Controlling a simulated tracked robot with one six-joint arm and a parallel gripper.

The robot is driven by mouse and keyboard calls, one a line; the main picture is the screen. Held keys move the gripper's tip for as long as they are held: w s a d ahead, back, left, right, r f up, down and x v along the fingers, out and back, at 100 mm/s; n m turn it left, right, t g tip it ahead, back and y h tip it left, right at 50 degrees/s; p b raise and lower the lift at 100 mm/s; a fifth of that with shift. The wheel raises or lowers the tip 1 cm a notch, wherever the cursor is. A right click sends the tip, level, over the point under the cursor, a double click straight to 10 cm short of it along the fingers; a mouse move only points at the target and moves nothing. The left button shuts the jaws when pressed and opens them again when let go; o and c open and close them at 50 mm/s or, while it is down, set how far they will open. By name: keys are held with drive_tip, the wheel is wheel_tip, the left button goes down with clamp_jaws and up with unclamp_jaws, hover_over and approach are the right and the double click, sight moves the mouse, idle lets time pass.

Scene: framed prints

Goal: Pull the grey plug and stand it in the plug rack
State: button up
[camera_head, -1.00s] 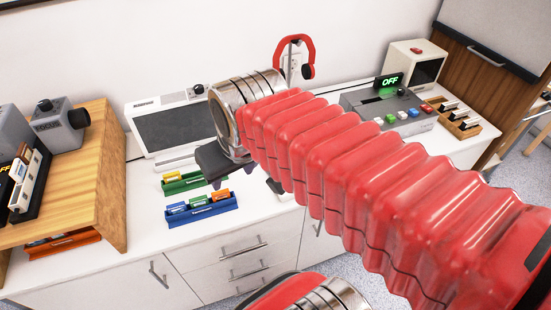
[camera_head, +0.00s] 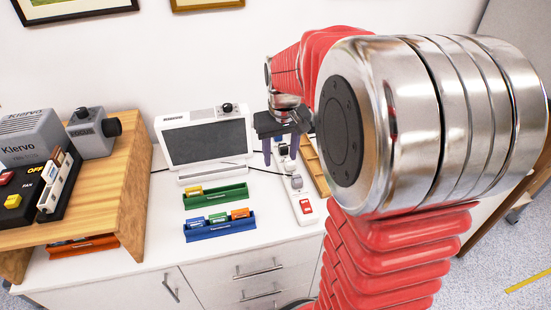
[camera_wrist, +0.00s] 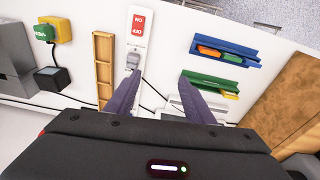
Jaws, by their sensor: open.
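A grey plug (camera_head: 297,182) sits in a white power strip (camera_head: 307,222) with a red switch, on the white counter. It also shows in the wrist view (camera_wrist: 133,59), close to the tip of the left finger. A slotted wooden holder (camera_wrist: 103,72), which looks like the plug rack, lies beside the strip; in the head view (camera_head: 313,167) my arm partly hides it. My gripper (camera_head: 281,157) points down above the far part of the strip, fingers apart. In the wrist view my gripper (camera_wrist: 161,75) has nothing between its fingertips but counter.
Green (camera_head: 216,196) and blue (camera_head: 220,227) trays with coloured blocks lie to the left. A white-framed screen (camera_head: 206,142) stands behind them. A wooden shelf (camera_head: 128,195) with grey devices is at the far left. Dark cords run across the counter near the strip.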

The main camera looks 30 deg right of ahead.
drive_tip(key=m+g, duration=0.1)
drive_tip(key=g, duration=0.1)
hover_over(297, 178)
drive_tip(key=shift+y, duration=0.3)
wheel_tip(297, 178, down, 9)
drive_tip(key=shift+d+r, duration=0.1)
drive_tip(key=shift+f, duration=4.5)
drive_tip(key=shift+c, duration=0.5)
clamp_jaws()
drive_tip(key=shift+r, duration=0.15)
drive_tip(key=shift+r, duration=0.4)
drive_tip(key=shift+r, duration=0.3)
drive_tip(key=shift+r, duration=0.75)
